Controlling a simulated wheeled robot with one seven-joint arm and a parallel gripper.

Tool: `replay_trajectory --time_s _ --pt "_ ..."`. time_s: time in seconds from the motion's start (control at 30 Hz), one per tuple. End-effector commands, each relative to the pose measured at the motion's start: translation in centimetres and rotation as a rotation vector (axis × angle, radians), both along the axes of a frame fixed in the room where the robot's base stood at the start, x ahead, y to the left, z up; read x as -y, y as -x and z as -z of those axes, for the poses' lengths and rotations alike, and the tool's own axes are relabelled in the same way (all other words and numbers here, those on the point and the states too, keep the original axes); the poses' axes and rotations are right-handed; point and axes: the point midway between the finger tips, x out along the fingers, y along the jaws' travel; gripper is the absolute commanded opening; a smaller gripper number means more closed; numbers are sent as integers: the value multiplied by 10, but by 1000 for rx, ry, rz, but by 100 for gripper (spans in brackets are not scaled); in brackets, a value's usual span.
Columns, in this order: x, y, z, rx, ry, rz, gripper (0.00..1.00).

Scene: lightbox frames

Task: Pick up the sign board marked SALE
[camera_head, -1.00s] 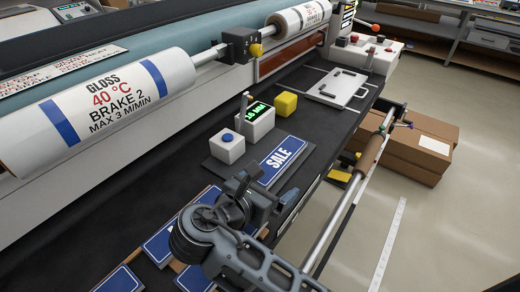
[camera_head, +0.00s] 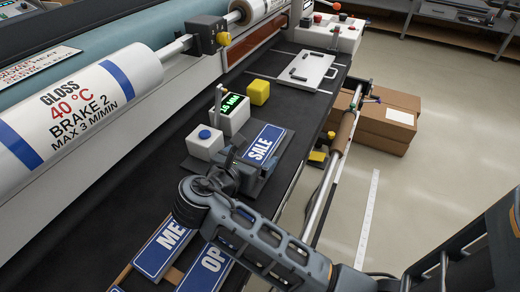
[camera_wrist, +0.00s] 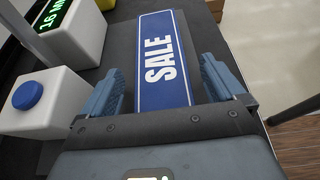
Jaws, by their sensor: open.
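The SALE sign board (camera_head: 265,143) is a blue rectangle with a white border and white letters. It lies flat on a dark grey plate on the black table. In the wrist view the SALE board (camera_wrist: 161,62) runs away from me between my two blue-grey fingers. In the head view my gripper (camera_head: 243,172) is at the board's near end, and my wrist hides part of that end.
A white box with a blue button (camera_head: 205,142) and a white box with a green display (camera_head: 230,114) stand left of the board. A yellow cube (camera_head: 258,92) is behind. Other blue signs (camera_head: 162,248) lie nearer. A long roller bar (camera_head: 338,150) runs along the right edge.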

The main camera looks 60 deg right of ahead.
Motion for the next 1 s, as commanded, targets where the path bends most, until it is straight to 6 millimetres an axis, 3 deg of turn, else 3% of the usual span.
replay_trajectory --time_s 0.1,0.37,1.0 --pt "9 0 4 1 -1 1 96" --pt "10 0 5 0 0 0 95" --pt "10 0 4 1 0 0 34"
